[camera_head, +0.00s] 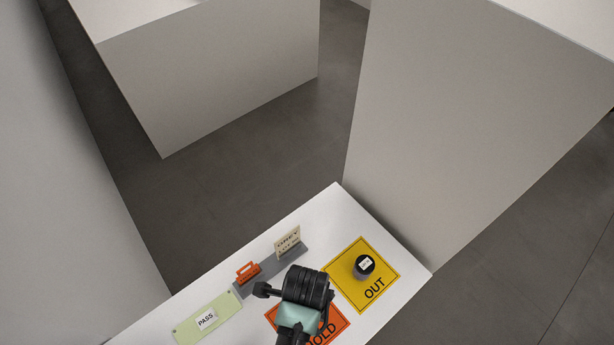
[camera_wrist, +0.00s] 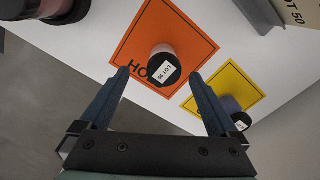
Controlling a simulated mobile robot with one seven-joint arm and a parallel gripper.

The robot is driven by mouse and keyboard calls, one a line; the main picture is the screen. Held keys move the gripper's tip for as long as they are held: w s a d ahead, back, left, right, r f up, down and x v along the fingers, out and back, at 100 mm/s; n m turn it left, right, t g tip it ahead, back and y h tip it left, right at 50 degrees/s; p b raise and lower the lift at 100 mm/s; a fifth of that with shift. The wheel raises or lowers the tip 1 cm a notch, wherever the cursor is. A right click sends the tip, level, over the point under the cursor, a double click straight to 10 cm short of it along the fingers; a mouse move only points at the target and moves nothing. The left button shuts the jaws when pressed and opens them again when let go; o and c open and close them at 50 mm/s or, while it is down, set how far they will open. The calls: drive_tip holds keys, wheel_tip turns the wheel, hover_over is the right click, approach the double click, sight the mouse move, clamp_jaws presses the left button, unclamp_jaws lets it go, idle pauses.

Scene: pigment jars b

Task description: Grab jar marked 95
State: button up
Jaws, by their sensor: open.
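The jar marked LOT 95 (camera_wrist: 165,66) stands on the orange HOLD mat (camera_wrist: 190,30) in the wrist view, its white label on a black lid facing up. My gripper (camera_wrist: 159,73) is open, with its two blue fingers reaching to either side of this jar in the picture. I cannot tell how far above the jar the fingertips are. In the head view my arm covers part of the orange HOLD mat (camera_head: 337,325) and hides the jar on it.
Another dark-lidded jar (camera_head: 364,267) stands on the yellow OUT mat (camera_head: 345,283). A LOT 50 sign (camera_head: 288,242), an orange holder (camera_head: 248,272) and a green PASS mat (camera_head: 190,330) lie along the white table. A reddish, black-based jar (camera_wrist: 45,8) is cut off at the wrist view's top left.

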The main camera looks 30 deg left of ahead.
drive_tip(key=shift+w+f, duration=0.15)
drive_tip(key=shift+f, duration=0.8)
drive_tip(key=shift+w+f, duration=0.15)
drive_tip(key=shift+f, duration=0.8)
drive_tip(key=c, duration=1.5)
drive_tip(key=shift+r, duration=0.1)
